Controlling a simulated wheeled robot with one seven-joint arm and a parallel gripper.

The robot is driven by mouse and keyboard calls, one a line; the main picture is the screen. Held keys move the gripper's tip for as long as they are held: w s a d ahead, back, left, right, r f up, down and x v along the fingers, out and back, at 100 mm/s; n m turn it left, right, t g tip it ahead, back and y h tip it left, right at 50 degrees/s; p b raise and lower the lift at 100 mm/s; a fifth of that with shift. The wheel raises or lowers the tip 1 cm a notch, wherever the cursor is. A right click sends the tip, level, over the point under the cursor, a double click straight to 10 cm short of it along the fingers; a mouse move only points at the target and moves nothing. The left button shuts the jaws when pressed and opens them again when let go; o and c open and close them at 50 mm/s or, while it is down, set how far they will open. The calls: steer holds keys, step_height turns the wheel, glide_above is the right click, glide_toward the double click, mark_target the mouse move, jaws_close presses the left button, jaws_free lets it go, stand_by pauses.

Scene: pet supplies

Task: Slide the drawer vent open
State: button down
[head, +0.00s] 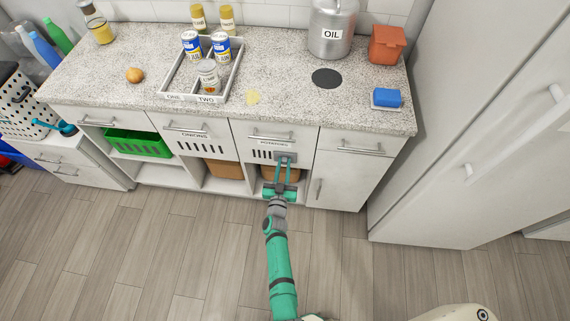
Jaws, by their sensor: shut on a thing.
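The drawer labelled POTATOES (245,133) is in the counter front, right of centre, with a bar handle near its top. Its vent, a row of dark slots (264,155), shows below the label. A small grey tab (287,157) sits at the right end of the slots. My gripper (285,164) reaches up from below with its two green fingers at this tab and is shut on it. The fingers and tab hide the right part of the vent, so I cannot tell how far it is open.
The drawer labelled ONIONS (196,129), with its own slots, is to the left. A green basket (139,144) stands on an open shelf. Brown bins sit below the drawers. A cupboard door (338,180) and fridge (465,130) are right. The floor in front is clear.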

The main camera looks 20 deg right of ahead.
steer(key=shift+d+r, duration=0.1)
steer(key=shift+d, duration=0.05)
steer(key=c, duration=1.6)
jaws_free()
steer(key=shift+o, duration=0.2)
steer(key=v, duration=1.1)
